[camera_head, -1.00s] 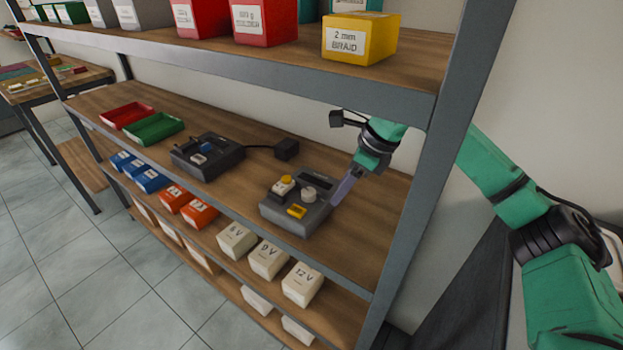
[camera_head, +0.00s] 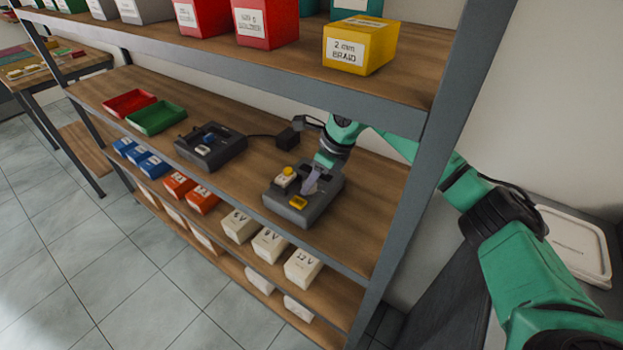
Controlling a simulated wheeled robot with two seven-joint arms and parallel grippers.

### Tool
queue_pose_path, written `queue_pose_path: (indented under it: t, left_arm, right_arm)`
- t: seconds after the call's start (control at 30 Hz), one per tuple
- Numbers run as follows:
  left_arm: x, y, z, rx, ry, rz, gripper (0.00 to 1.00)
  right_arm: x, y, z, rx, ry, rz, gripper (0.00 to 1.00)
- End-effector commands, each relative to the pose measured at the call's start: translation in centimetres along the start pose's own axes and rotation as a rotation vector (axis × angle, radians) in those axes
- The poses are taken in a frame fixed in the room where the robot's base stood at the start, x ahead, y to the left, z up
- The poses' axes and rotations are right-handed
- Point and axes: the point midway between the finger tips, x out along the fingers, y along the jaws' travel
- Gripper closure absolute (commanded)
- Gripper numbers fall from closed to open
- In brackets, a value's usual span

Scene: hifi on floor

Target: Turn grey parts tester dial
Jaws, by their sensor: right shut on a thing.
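The grey parts tester (camera_head: 322,209) stands on the middle shelf. It has a yellow button and a white piece at its back left and a yellow panel (camera_head: 298,202) at its front. My right gripper (camera_head: 309,187) points down over the tester's top. Its fingers are shut on the grey dial, which they almost fully hide. My left gripper is not in view.
A second dark device (camera_head: 211,149) with a cable and black plug (camera_head: 288,138) stands to the left. Red (camera_head: 130,102) and green (camera_head: 157,118) trays lie further left. The upper shelf edge and the right rack post (camera_head: 437,140) frame my right arm. Labelled boxes fill the shelf below.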

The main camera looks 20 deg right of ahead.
Motion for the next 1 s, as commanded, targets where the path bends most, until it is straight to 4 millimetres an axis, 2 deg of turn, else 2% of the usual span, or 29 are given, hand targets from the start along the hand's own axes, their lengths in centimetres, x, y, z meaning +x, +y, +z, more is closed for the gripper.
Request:
queue_pose_path:
  t: [0.37, 1.0]
  left_arm:
    - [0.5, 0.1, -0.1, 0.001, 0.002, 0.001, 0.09]
    - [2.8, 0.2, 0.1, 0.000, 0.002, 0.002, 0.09]
  right_arm:
    - [0.0, 0.0, 0.0, 0.105, -0.003, -0.046, 1.00]
    - [0.1, 0.3, 0.2, 0.568, -0.005, -0.237, 1.00]
